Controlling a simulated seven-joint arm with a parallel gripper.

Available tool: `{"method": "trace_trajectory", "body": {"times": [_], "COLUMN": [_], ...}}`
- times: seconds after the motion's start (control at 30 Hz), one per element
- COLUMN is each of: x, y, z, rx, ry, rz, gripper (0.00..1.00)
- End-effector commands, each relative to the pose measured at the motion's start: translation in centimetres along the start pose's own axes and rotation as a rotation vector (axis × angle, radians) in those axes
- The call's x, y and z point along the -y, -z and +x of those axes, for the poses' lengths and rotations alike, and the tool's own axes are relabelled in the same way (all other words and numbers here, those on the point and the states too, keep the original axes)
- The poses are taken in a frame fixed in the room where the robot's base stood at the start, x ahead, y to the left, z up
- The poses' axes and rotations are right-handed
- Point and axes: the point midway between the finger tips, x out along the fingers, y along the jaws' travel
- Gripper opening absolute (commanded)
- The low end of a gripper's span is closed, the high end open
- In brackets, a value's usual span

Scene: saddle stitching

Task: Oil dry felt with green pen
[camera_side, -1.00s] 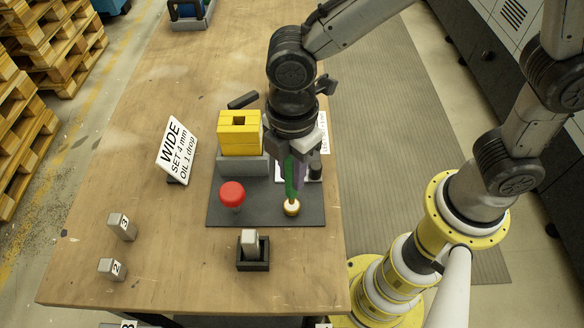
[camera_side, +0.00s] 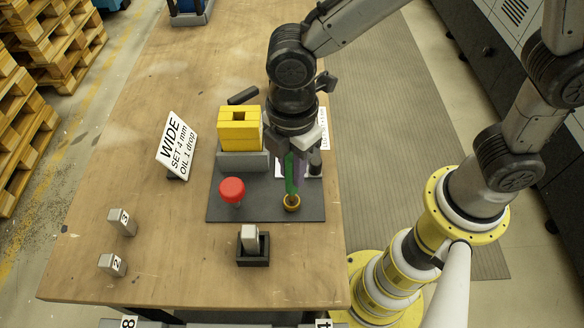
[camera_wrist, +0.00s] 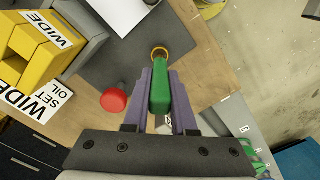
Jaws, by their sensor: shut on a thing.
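My gripper (camera_side: 292,166) is shut on the green pen (camera_side: 290,180), which points down. The pen also shows in the wrist view (camera_wrist: 160,95) between the purple fingers. Its lower end is at the small round felt cup (camera_side: 292,204), at the front right of the dark mat. The cup has a gold-yellow rim, also seen in the wrist view (camera_wrist: 160,53), and its middle looks dark amber. I cannot tell whether the pen tip touches the felt. A sign (camera_side: 176,145) reads WIDE, SET 4 mm, OIL 1 drop.
A red button (camera_side: 231,190) stands left of the cup on the dark mat (camera_side: 260,212). A yellow block (camera_side: 239,130) sits on a grey base behind it. A grey block (camera_side: 250,239) stands in a black holder (camera_side: 253,258). Blocks 3 (camera_side: 122,222) and 2 (camera_side: 112,265) stand at the left.

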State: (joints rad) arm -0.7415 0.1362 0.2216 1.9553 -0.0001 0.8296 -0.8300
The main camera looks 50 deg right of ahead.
Motion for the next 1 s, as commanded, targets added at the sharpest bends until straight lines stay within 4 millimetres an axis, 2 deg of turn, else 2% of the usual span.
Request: {"method": "trace_trajectory", "body": {"times": [0.5,1.0], "x": [-0.1,-0.3], "y": [0.0,-0.4], "z": [-2.9,-3.2], "rx": [-0.002,-0.001], "ry": [-0.003,-0.001], "rz": [0.0,0.014], "gripper": [0.0,0.0]}}
